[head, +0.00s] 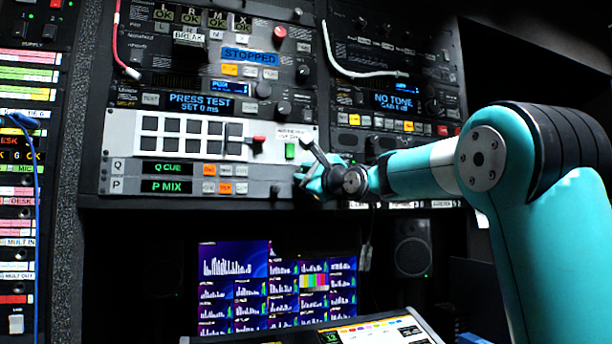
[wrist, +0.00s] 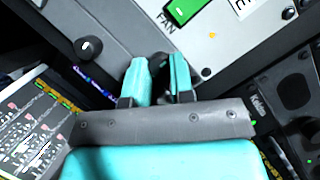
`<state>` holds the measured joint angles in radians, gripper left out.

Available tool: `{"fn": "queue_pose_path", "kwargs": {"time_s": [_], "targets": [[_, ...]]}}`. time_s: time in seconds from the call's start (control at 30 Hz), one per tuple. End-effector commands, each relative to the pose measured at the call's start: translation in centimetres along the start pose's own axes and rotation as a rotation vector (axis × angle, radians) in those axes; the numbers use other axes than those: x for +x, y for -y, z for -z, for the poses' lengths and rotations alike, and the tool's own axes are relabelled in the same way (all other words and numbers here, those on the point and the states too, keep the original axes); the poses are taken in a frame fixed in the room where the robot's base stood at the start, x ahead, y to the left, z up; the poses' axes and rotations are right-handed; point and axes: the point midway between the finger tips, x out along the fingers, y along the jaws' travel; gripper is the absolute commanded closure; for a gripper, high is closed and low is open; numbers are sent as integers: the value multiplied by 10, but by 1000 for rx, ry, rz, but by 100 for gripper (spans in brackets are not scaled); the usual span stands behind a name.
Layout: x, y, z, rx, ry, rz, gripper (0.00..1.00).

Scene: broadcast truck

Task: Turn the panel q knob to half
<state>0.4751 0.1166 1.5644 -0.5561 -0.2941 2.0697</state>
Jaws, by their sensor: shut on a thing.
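The panel (head: 120,150) has a Q row with a green "Q CUE" display (head: 168,170) and a P row with a "P MIX" display (head: 168,186). My gripper (head: 308,178) is at the right end of these rows. In the wrist view its teal fingers (wrist: 164,80) are shut on a dark knob (wrist: 159,61), which appears to be the panel q knob. The fingers cover most of it, and its pointer cannot be seen. Another black knob (wrist: 88,48) stands to the left in the wrist view, apart from the fingers.
A green FAN switch (wrist: 186,8) is close above the gripped knob; it also shows in the head view (head: 290,151). A red-tipped lever (head: 259,139) stands out left of it. Monitors (head: 278,285) and a lit console (head: 375,331) are below the panel.

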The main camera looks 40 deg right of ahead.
Motion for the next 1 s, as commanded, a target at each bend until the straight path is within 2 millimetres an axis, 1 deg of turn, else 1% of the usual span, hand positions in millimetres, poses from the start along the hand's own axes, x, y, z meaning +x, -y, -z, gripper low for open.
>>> {"fn": "queue_pose_path", "kwargs": {"time_s": [0.27, 0.3, 0.4, 0.67, 0.77, 0.87, 0.97, 1.0], "targets": [[0, 0, 2, 0, -4, -1, 100], [0, 0, 2, 0, -4, -1, 73], [0, 0, 1, 0, -3, -1, 52], [0, 0, 0, -1, -1, -1, 52], [-6, -1, 1, -1, -1, 0, 52], [-20, -2, 2, -2, -2, 2, 52], [-42, -2, 3, -3, -4, 4, 52], [-52, -2, 3, -4, -4, 4, 52]]}}
